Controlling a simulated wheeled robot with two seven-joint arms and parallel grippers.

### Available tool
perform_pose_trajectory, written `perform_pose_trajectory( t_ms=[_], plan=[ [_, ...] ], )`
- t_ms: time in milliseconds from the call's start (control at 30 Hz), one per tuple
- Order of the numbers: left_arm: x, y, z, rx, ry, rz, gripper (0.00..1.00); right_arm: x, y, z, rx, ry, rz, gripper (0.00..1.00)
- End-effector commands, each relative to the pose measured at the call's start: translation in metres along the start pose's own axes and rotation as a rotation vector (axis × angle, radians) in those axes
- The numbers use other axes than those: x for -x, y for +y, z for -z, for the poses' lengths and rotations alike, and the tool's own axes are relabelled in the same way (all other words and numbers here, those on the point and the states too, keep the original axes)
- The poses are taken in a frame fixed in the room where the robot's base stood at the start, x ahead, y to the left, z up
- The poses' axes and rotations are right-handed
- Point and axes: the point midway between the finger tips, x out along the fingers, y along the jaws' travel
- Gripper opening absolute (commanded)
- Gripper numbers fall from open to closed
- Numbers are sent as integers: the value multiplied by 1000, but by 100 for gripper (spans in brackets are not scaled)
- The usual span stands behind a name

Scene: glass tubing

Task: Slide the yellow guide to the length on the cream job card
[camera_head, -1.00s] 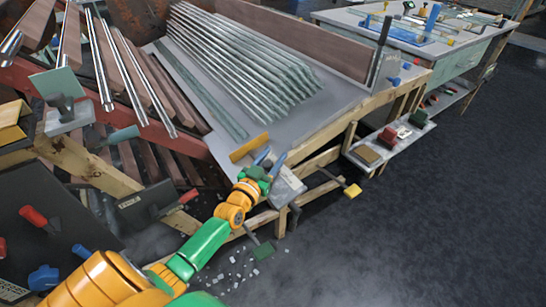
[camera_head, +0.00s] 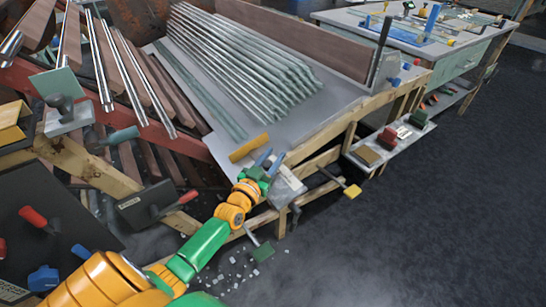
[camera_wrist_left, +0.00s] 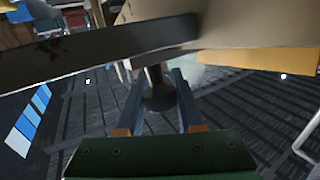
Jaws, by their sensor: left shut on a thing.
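The yellow guide (camera_head: 249,147) lies across the near end of the grey bench top, and it also shows in the left wrist view (camera_wrist_left: 262,60). My left gripper (camera_head: 272,160) is just to the right of the guide, at the bench's near edge. In the left wrist view, the gripper (camera_wrist_left: 160,88) is shut on a dark round knob (camera_wrist_left: 157,92) between its fingers. How the knob joins the guide is hidden. A small pale card (camera_head: 404,132) lies on the low shelf at right; I cannot tell whether it is the job card. My right gripper is not in view.
Several glass tubes (camera_head: 235,60) lie on the bench beyond the guide. A wooden rail (camera_head: 300,38) runs behind them. A pale low shelf (camera_head: 385,150) holds coloured blocks. A yellow-ended handle (camera_head: 352,190) sticks out below the bench. The floor at right is clear.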

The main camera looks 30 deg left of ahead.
Motion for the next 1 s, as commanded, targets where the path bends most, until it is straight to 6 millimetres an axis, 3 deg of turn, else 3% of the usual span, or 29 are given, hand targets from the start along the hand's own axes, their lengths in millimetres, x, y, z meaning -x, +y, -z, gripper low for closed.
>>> perform_pose_trajectory(
  t_ms=[567,800,1000],
  plan=[
    [0,1,0,-1,-1,0,0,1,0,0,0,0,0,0],
    [18,34,3,4,-6,-2,0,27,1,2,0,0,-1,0],
    [24,45,0,-1,-3,-1,0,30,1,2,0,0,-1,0]
  ],
)
